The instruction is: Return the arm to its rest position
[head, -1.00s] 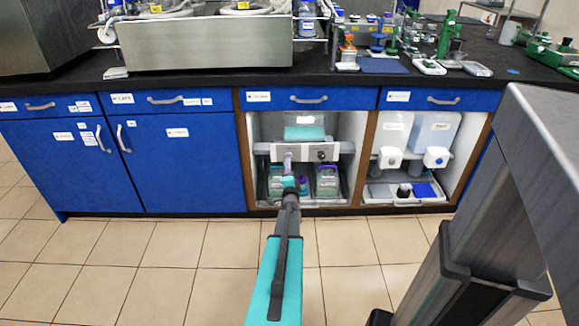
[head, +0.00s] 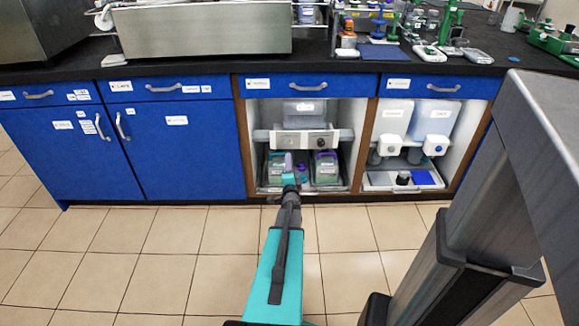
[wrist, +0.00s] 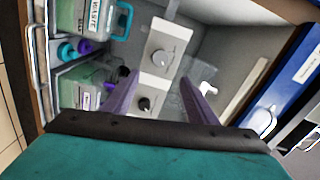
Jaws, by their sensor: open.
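My arm reaches forward from the bottom of the head view toward the open cabinet bay. My gripper (head: 289,162) is small there, in front of the lower part of the bay. Beyond the fingers is a light panel (wrist: 160,38) with a grey knob and a black knob. The same panel (head: 290,138) crosses the bay in the head view.
Tiled floor in front is clear.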

